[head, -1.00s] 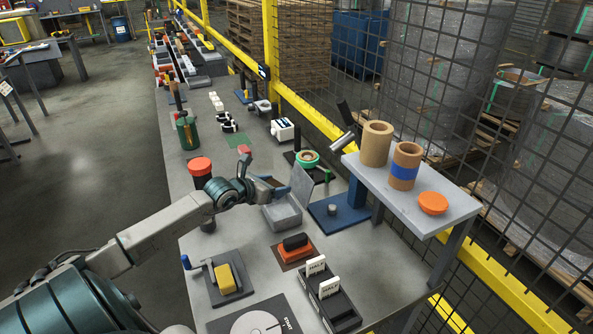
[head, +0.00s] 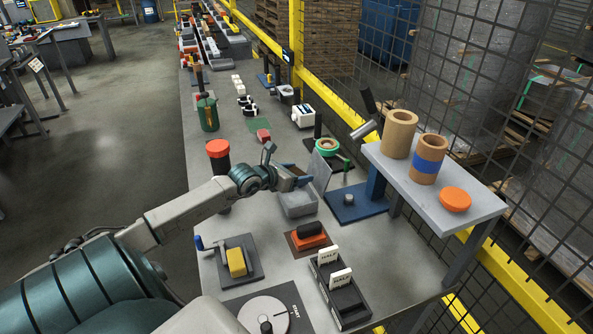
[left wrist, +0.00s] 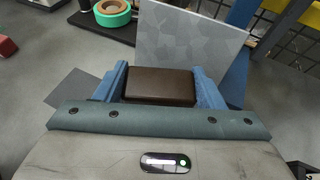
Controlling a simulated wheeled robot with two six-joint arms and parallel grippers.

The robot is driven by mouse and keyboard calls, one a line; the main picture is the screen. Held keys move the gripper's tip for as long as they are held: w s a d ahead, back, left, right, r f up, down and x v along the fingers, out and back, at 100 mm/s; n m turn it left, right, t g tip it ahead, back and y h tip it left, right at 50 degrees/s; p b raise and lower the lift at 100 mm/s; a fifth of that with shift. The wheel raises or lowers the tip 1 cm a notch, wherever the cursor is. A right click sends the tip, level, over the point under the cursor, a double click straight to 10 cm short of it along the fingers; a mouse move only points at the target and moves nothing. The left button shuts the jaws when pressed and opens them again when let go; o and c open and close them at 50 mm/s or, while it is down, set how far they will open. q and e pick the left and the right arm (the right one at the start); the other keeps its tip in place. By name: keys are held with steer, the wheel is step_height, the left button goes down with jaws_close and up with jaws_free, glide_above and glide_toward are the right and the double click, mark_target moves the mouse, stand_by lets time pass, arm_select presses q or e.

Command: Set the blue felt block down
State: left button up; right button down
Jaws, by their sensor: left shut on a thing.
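My left gripper (head: 291,182) is shut on a block whose visible face is dark brown in the left wrist view (left wrist: 160,86). Its blue fingers grip the block's two sides, and I see no blue on the block itself. What is under the block is hidden. My right gripper is not in view.
A blue plate with a knob (head: 355,207), a green ring (head: 327,146) and a raised shelf (head: 475,208) are to the right. An orange block (head: 308,237) and a black card tray (head: 350,303) are nearer.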

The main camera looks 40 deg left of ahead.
arm_select(q)
step_height(320, 180, down, 4)
steer(key=shift+f+b, duration=0.25)
steer(key=shift+b, duration=1)
steer(key=shift+f+b, duration=0.3)
steer(key=shift+f, duration=0.15)
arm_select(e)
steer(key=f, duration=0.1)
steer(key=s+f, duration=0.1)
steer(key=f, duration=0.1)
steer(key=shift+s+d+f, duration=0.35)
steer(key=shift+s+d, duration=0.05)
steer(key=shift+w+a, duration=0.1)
arm_select(q)
steer(key=o, duration=1)
steer(key=shift+o, duration=0.2)
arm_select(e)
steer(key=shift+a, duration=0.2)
arm_select(q)
steer(key=shift+s, duration=0.15)
